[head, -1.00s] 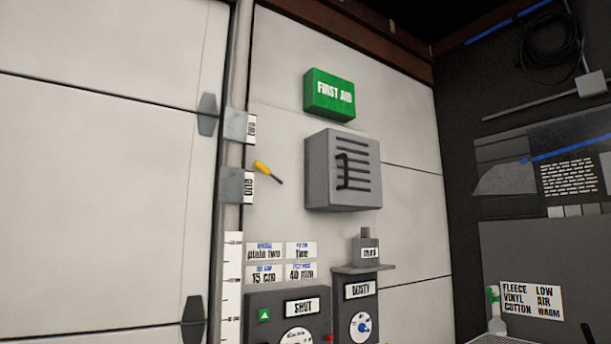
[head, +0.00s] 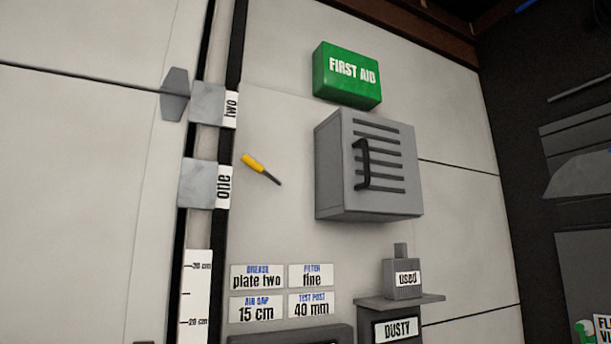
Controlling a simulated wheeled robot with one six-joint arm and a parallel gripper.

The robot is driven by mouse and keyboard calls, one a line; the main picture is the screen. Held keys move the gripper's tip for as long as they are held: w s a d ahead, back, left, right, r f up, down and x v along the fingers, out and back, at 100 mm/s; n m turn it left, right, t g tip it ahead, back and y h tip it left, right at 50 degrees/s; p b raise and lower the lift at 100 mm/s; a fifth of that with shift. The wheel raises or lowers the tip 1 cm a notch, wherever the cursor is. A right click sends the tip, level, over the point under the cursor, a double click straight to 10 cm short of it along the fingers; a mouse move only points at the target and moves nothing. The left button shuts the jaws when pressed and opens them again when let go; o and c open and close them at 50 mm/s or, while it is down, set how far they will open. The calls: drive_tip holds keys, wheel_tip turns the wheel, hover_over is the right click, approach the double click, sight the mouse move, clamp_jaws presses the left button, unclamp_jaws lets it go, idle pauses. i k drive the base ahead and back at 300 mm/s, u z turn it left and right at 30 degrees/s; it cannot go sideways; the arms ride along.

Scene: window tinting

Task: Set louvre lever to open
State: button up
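A grey louvred box (head: 368,165) is fixed to the pale wall, with several dark horizontal slats on its front. A black upright bar handle (head: 363,164) stands on the slats towards their left side. A lever with a yellow grip (head: 252,162) and a dark shaft is on the wall left of the box. It slants from upper left to lower right, apart from the box. No label beside it says which of the two is the louvre lever. My gripper is not in view.
A green first aid box (head: 347,75) is above the louvred box. Plates marked two (head: 213,103) and one (head: 204,184) are at the left by a dark gap. Below are label cards (head: 282,291) and a shelf (head: 400,301) holding a grey container marked used (head: 404,278).

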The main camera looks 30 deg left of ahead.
sight(246, 159)
drive_tip(key=u, duration=0.2)
drive_tip(key=i, duration=0.6)
drive_tip(key=u, duration=0.45)
